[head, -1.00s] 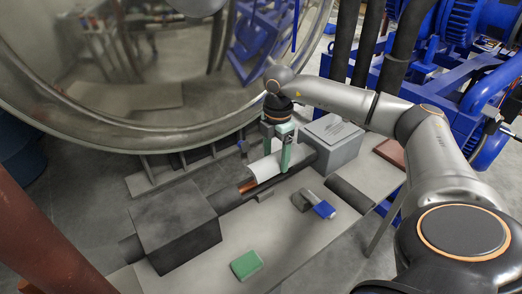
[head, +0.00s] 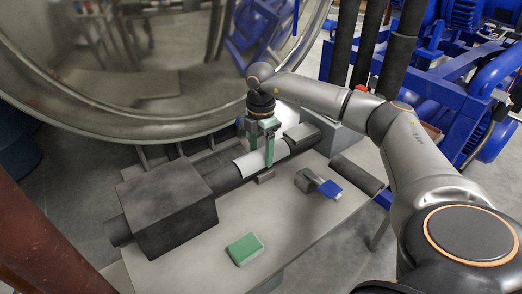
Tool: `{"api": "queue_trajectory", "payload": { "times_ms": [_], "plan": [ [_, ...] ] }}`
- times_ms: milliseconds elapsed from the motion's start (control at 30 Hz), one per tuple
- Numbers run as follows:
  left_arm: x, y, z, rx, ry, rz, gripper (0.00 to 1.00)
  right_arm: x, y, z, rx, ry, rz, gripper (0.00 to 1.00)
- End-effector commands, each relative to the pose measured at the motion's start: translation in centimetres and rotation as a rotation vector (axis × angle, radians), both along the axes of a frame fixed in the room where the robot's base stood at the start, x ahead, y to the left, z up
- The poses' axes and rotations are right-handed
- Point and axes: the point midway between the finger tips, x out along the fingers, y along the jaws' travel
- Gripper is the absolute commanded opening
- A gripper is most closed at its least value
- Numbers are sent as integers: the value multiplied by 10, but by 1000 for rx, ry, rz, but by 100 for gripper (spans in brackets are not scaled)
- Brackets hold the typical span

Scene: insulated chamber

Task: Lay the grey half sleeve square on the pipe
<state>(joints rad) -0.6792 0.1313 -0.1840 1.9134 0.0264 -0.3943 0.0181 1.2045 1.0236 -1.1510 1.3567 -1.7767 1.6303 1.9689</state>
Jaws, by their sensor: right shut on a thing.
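The grey half sleeve (head: 247,166) is a pale curved shell. It lies along the line of the dark pipe (head: 224,179), between the large dark block and a smaller dark grey block. My right gripper (head: 258,150), with green fingers, comes down from above and is shut on the half sleeve. One finger shows on its near side; the other is mostly hidden behind it. No copper-coloured pipe shows at the sleeve now. I cannot tell whether the sleeve rests fully on the pipe. My left gripper is not in view.
The large dark block (head: 168,212) stands at the left of the pale bench (head: 205,262). A green pad (head: 245,249), a blue-ended tool (head: 328,189) and a dark half shell (head: 356,174) lie on the bench. The big round metal rim (head: 130,133) is close behind my gripper.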

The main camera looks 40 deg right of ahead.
Motion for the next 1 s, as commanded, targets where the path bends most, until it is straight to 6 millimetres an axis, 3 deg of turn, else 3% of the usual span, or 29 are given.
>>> {"api": "queue_trajectory", "payload": {
  "times_ms": [233, 267, 433, 767, 867, 1000],
  "plan": [
    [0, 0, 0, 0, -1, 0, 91, 0, 0, -2, 0, 0, 0, 22],
    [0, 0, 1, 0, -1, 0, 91, 0, 0, -2, 0, -1, 0, 78],
    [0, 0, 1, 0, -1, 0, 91, 0, 0, -2, 0, -1, 0, 97],
    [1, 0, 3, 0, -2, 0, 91, 0, 0, 3, 0, -1, 0, 100],
    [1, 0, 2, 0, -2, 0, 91, 1, 0, 13, 1, -3, 0, 100],
    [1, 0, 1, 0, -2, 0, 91, 1, 0, 41, 0, -6, 0, 100]
  ]
}}
